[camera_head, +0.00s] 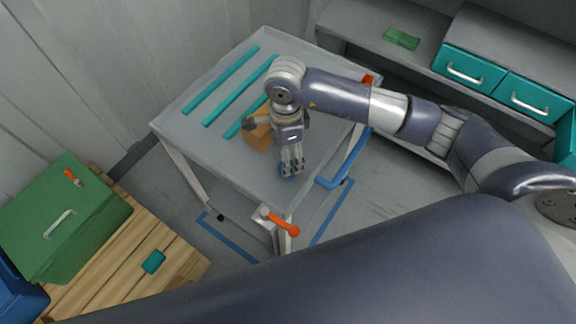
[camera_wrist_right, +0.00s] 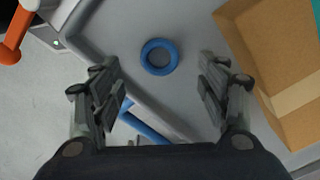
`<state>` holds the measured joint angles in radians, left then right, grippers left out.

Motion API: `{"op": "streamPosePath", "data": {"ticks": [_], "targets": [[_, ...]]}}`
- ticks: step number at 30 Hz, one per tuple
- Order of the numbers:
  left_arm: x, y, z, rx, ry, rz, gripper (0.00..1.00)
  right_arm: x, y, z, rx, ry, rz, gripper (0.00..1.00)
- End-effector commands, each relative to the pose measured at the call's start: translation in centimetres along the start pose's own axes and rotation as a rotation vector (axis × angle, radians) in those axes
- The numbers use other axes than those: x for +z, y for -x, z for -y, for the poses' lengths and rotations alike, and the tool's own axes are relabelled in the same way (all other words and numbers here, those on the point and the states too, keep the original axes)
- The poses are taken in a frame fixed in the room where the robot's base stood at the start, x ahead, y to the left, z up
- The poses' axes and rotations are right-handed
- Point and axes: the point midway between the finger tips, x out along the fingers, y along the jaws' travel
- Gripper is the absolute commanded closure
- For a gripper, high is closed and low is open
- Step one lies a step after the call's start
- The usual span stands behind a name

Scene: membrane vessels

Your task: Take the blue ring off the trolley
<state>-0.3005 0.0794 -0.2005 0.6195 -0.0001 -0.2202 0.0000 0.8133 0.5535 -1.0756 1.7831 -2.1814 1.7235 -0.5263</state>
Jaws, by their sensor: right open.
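The blue ring (camera_wrist_right: 146,64) lies flat on the grey trolley (camera_head: 232,150), close to its edge, in the right wrist view. In the head view only a part of the ring (camera_head: 287,174) shows beneath my right gripper (camera_head: 291,166). In the wrist view my right gripper (camera_wrist_right: 161,95) is open and empty, its fingers apart on either side below the ring. The ring appears ahead of the fingertips, centred slightly left between them. I cannot tell the exact height of the fingers above the trolley top. My left gripper is not in view.
A cardboard box (camera_wrist_right: 270,50) stands right of the ring. Teal bars (camera_head: 222,86) cross the trolley top. A blue handle (camera_head: 345,165) and an orange lever (camera_head: 283,225) are at its edges. A green case (camera_head: 60,215) sits on a wooden pallet (camera_head: 185,262) at left.

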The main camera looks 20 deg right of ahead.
Motion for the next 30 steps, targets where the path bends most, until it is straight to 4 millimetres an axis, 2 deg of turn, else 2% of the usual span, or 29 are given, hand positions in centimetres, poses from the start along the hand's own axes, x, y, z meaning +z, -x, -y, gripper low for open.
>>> {"op": "streamPosePath", "data": {"ticks": [5,10,15,23,28,29,30], "targets": [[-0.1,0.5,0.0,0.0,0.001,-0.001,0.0,0.0,-1.2,-0.1,0.002,0.001,0.001,0.32],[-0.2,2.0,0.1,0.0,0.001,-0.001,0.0,-0.4,-3.5,-0.2,0.006,-0.002,0.0,0.32],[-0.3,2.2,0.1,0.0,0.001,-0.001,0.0,-0.3,-5.7,-0.1,0.003,0.0,0.002,0.32],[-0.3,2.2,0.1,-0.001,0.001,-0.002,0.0,-0.3,-6.1,0.0,0.0,0.002,0.003,0.32],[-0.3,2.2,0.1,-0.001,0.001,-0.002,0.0,-0.3,-6.1,0.0,0.0,0.001,0.003,0.63],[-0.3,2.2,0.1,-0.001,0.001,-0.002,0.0,-0.3,-6.1,0.0,0.0,0.001,0.003,0.68],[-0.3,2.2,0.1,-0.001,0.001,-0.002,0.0,-0.3,-6.1,0.0,0.0,0.001,0.003,0.68]]}}
